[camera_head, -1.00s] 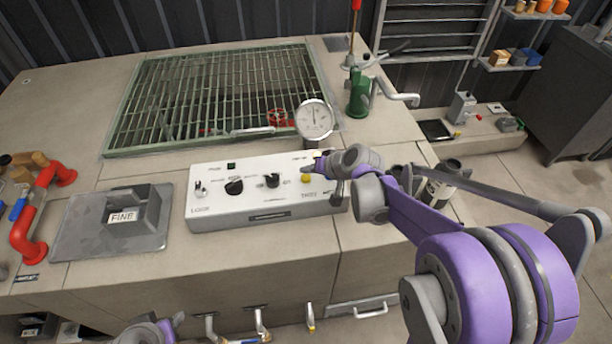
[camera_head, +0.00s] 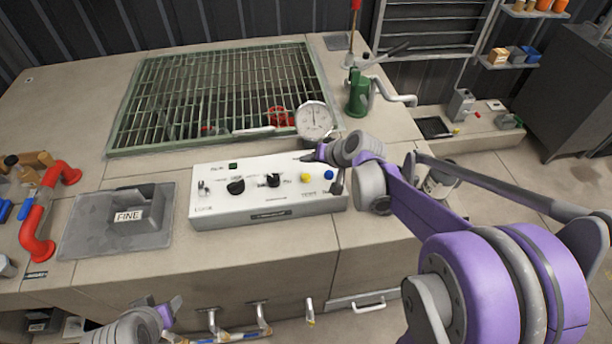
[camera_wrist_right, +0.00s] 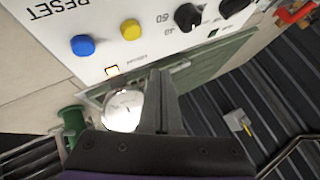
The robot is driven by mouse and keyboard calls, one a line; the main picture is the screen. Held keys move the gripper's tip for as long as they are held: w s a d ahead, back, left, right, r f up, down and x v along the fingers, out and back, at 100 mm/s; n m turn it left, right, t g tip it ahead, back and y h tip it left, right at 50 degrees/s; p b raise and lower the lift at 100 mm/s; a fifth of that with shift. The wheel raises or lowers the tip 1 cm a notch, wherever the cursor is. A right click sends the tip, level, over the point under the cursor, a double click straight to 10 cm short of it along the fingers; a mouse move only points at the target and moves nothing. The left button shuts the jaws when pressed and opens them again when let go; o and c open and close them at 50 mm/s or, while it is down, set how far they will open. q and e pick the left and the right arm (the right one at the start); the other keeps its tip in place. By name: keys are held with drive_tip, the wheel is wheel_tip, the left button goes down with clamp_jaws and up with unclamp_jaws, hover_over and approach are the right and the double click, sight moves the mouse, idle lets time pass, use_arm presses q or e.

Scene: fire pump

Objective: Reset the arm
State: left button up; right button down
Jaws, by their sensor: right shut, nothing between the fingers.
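My right gripper (camera_head: 308,157) is shut and empty above the back right part of the white control box (camera_head: 225,208). In the right wrist view its closed fingers (camera_wrist_right: 160,85) point toward the box. A blue button (camera_head: 329,175) and a yellow button (camera_head: 306,177) sit at the box's right; the blue (camera_wrist_right: 83,45) and yellow (camera_wrist_right: 130,29) ones also show in the wrist view, near the word RESET. The fingers look clear of both buttons. My left gripper (camera_head: 172,308) shows partly at the bottom left edge; its opening is unclear.
A round gauge (camera_head: 314,121) stands right behind the box, close to my right gripper. A green grate (camera_head: 215,95) lies behind. A grey FINE block (camera_head: 138,218) and red pipe (camera_head: 40,222) are at left; a green hand pump (camera_head: 358,95) stands at the back right.

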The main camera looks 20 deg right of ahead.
drive_tip(key=shift+w, duration=0.1)
drive_tip(key=s+a+n+g+h, duration=0.1)
drive_tip(key=s+a+n, duration=0.1)
drive_tip(key=s, duration=0.9)
drive_tip(key=s+a+f+n+g+h, duration=0.1)
drive_tip(key=s+a, duration=0.3)
drive_tip(key=s, duration=0.8)
drive_tip(key=shift+a+f+n+g+h, duration=0.2)
drive_tip(key=shift+a+n+g+h, duration=0.3)
drive_tip(key=shift+n, duration=0.4)
